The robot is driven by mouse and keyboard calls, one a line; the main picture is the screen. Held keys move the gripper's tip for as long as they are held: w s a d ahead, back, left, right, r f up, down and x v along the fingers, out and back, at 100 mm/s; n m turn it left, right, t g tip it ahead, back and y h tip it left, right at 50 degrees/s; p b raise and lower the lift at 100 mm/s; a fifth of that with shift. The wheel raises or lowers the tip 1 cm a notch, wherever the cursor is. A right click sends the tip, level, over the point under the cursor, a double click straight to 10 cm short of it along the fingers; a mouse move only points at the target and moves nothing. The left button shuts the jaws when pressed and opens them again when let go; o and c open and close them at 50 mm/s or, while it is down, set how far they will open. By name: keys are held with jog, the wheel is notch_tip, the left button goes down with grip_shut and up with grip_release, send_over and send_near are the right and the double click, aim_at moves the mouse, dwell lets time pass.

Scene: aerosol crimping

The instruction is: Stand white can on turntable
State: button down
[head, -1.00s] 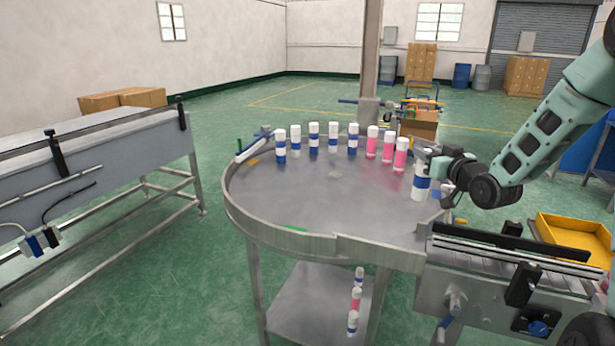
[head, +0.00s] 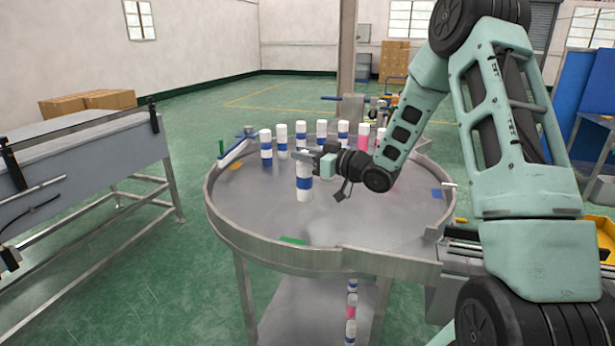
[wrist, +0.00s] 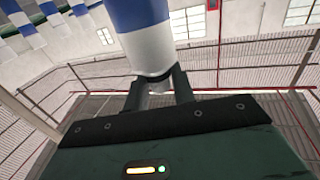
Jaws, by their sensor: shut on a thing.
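The white can (head: 304,193) has a blue band and is upright over the middle-left of the round metal turntable (head: 265,215) in the head view. I cannot tell whether its base touches the surface. My gripper (head: 309,158) is shut on the can near its top, reaching in from the right. In the wrist view the two fingers (wrist: 160,82) close around the narrow end of the can (wrist: 145,45). The can's far end runs out of that frame.
Several white-and-blue cans (head: 266,146) and a pink can (head: 363,138) stand along the turntable's back edge. My arm hides the back right. A conveyor (head: 80,170) stands at left. The turntable's front is clear, apart from a green mark (head: 293,240).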

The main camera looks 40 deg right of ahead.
aim_at(306, 177)
jog(key=shift+f+p, duration=0.55)
jog(key=shift+f, duration=2.8)
jog(key=c, duration=1.2)
grip_release()
jog(key=shift+o, duration=0.2)
